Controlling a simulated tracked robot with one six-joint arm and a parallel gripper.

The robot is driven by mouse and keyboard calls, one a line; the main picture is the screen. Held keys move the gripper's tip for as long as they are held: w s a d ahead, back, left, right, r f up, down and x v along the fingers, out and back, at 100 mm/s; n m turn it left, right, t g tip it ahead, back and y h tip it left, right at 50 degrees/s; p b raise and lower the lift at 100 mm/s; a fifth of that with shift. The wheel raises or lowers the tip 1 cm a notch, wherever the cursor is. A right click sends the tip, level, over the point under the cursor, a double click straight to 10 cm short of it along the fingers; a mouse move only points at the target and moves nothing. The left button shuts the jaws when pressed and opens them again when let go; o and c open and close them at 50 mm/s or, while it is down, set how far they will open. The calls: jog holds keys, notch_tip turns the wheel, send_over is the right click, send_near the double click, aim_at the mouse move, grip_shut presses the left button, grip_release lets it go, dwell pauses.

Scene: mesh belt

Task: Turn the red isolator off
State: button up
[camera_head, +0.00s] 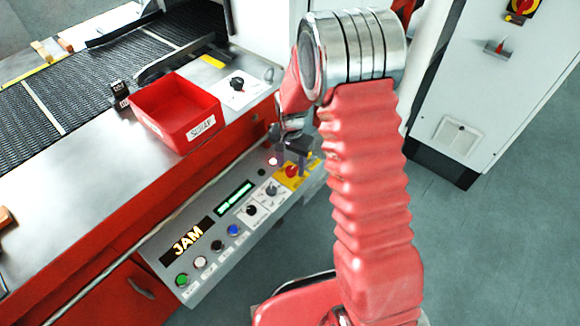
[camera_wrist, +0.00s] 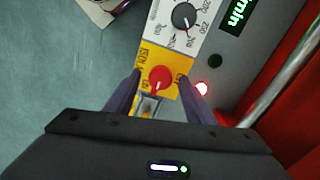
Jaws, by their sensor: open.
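A red rotary knob (camera_wrist: 160,79) sits on a yellow plate (camera_wrist: 150,58) with black lettering, partly covered by my gripper. In the head view the red knob (camera_head: 291,171) is at the right end of the grey control panel (camera_head: 212,255). My gripper (camera_wrist: 160,75) is open, with one dark finger on each side of the knob. I cannot tell whether the fingers touch it. In the head view my gripper (camera_head: 292,150) is just over the knob. Another red knob on yellow (camera_head: 522,8) is high on the white cabinet (camera_head: 480,90).
A glowing red lamp (camera_wrist: 202,89) is beside the yellow plate. A red SCRAP bin (camera_head: 175,110) stands on the ledge near the mesh belt (camera_head: 60,100).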

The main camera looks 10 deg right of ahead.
jog(key=shift+f, duration=0.55)
jog(key=shift+c, duration=0.7)
jog(key=c, duration=0.9)
